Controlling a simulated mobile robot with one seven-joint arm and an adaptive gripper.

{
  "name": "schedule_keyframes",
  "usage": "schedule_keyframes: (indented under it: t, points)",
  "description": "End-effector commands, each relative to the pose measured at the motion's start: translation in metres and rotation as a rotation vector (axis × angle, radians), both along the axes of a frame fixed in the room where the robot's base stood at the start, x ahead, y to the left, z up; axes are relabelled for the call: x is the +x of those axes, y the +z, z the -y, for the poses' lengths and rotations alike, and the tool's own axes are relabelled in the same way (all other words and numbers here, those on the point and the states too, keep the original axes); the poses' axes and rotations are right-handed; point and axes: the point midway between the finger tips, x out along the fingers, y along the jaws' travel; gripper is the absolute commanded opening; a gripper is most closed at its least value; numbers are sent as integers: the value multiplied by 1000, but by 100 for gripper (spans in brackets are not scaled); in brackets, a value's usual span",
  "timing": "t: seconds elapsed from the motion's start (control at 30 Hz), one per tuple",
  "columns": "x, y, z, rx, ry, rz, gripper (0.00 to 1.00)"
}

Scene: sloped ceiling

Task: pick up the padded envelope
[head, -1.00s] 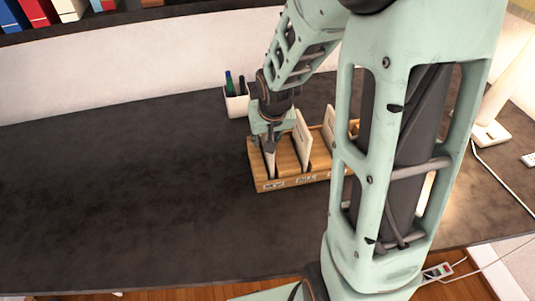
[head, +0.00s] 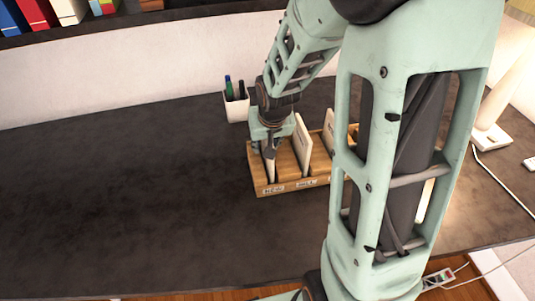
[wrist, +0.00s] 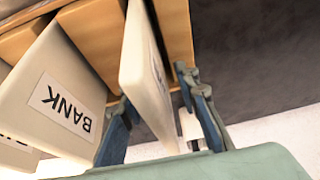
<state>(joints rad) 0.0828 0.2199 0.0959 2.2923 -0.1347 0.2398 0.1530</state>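A wooden sorter (head: 285,187) with labelled slots stands on the dark desk. A pale, thick envelope (wrist: 143,75) stands upright in its leftmost slot, with part of a label on one face. Its edge also shows in the head view (head: 269,172). I cannot tell for certain that it is the padded one. My gripper (head: 268,147) points down over this slot. In the wrist view my gripper (wrist: 162,120) has one finger on each side of this envelope, with a visible gap at the right finger. An envelope labelled BANK (wrist: 55,90) stands beside it, outside the fingers.
A white pen cup (head: 236,106) stands just behind the sorter. My arm hides the sorter's right part. A lamp (head: 490,135) and cable are at the right. The desk's left side (head: 110,200) is clear. A shelf (head: 150,17) with books runs along the back.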

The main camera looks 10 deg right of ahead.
Motion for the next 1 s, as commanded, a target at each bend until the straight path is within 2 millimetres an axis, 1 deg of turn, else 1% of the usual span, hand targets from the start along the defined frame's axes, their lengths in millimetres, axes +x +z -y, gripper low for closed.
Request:
schedule_keyframes:
  t: [0.13, 0.3, 0.4, 0.73, 0.83, 0.9, 0.97, 1.0]
  points:
    - [0, 0, 0, 0, 0, 0, 28]
    - [0, 0, 0, 0, 0, 0, 9]
    - [0, 0, 0, 0, 0, 0, 0]
    - [0, 1, 0, 0, 0, 0, 0]
    - [0, 4, 0, 0, -1, 0, 0]
    - [0, 9, 0, 0, -1, 0, 0]
    - [2, 21, 1, 0, -2, 6, 0]
    - [2, 30, 1, 0, -2, 7, 0]
